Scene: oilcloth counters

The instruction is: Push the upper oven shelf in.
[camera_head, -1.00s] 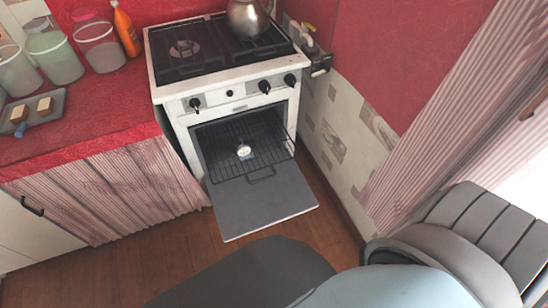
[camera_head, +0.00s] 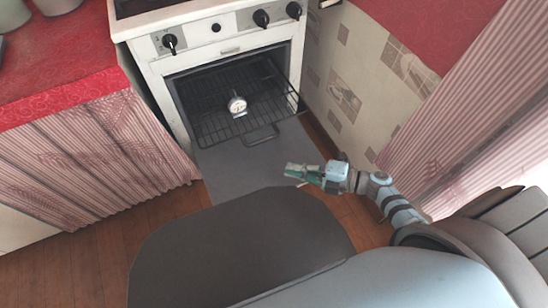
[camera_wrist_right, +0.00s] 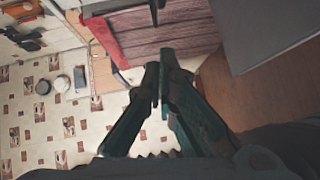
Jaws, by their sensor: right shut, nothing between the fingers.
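The upper oven shelf, a black wire rack (camera_head: 213,126) with a loop handle (camera_head: 261,137) at its front, sticks partly out of the open white oven (camera_head: 150,62). A small round dial (camera_head: 237,105) stands on it. The lowered grey oven door (camera_head: 235,165) lies below the shelf. My right gripper (camera_head: 289,170) is shut and empty, over the door's right side, in front of and apart from the shelf handle. Its closed fingers (camera_wrist_right: 160,68) also show in the right wrist view, where the shelf cannot be made out. My left gripper is not in view.
A red counter (camera_head: 60,65) with a striped curtain (camera_head: 95,150) stands left of the oven. A tiled wall (camera_head: 350,75) runs close along the right. Wooden floor (camera_head: 100,255) is free at the front left.

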